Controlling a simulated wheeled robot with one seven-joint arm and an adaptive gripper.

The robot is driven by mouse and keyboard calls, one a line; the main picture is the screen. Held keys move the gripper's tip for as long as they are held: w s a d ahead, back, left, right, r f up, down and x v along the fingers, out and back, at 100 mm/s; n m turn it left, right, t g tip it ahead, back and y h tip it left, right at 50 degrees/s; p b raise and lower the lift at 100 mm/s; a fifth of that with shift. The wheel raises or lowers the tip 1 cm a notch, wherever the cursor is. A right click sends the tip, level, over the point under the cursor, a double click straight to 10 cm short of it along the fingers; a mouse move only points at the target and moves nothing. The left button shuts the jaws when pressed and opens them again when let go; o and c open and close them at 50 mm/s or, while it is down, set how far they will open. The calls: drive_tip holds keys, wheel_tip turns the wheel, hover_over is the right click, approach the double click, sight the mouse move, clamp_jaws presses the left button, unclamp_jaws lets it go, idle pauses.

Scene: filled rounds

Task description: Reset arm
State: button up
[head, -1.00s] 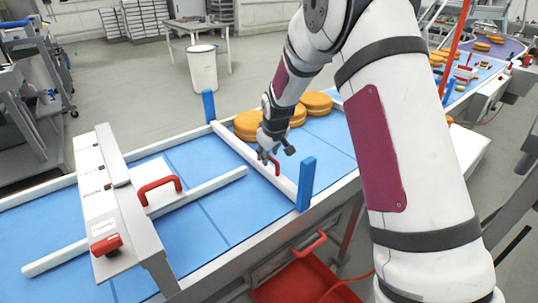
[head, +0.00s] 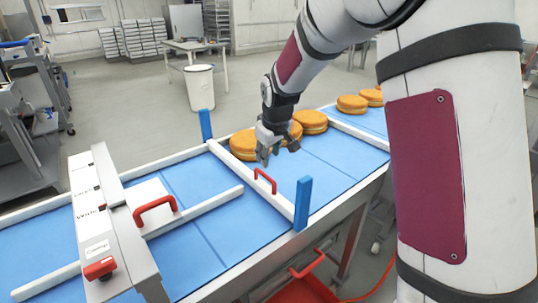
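My arm reaches in from the upper right of the head view. My gripper (head: 278,153) hangs over the blue conveyor belt (head: 330,158), in front of the filled rounds (head: 243,141). Its fingers point down and look spread, with nothing between them. It is above and beyond the red handle (head: 264,181) on the white crossbar (head: 250,178), and apart from it.
Blue posts (head: 303,203) stand at the crossbar's ends. A white machine bridge (head: 108,220) with a red handle (head: 154,207) spans the belt at left. A red bin (head: 300,288) sits below the belt. More rounds (head: 352,104) lie farther right. A white barrel (head: 200,87) stands behind.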

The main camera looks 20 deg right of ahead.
drive_tip(key=shift+r, duration=0.1)
drive_tip(key=s+r+m, duration=0.2)
drive_tip(key=s+r, duration=1)
drive_tip(key=s, duration=0.4)
drive_tip(key=s+r+m, duration=0.1)
drive_tip(key=s+m, duration=0.2)
drive_tip(key=s, duration=1.7)
drive_tip(key=shift+r+t, duration=0.3)
drive_tip(key=shift+d, duration=0.1)
